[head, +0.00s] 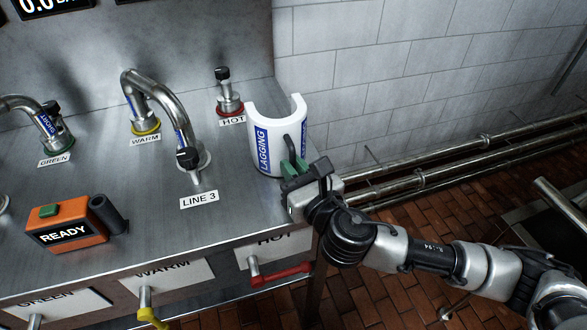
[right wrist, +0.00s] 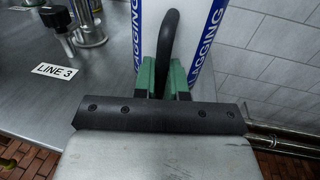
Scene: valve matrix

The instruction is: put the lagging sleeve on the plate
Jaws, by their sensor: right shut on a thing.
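The lagging sleeve (head: 262,147) is a white, open-sided shell with blue LAGGING bands and a dark curved handle. It is upright at the right end of the steel bench, and I cannot tell whether it touches the surface. My right gripper (head: 294,169) is shut on its handle (right wrist: 169,40), with green fingertips on both sides of it in the right wrist view. The sleeve (right wrist: 192,35) fills the top middle there. I cannot make out a plate for certain. My left gripper is not in view.
A red-ringed HOT port (head: 230,100) stands just left of the sleeve. A bent pipe (head: 160,95) runs from the WARM port to the LINE 3 port (head: 190,158). An orange READY box (head: 70,222) sits at the front left. Pipes (head: 430,178) run along the tiled wall.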

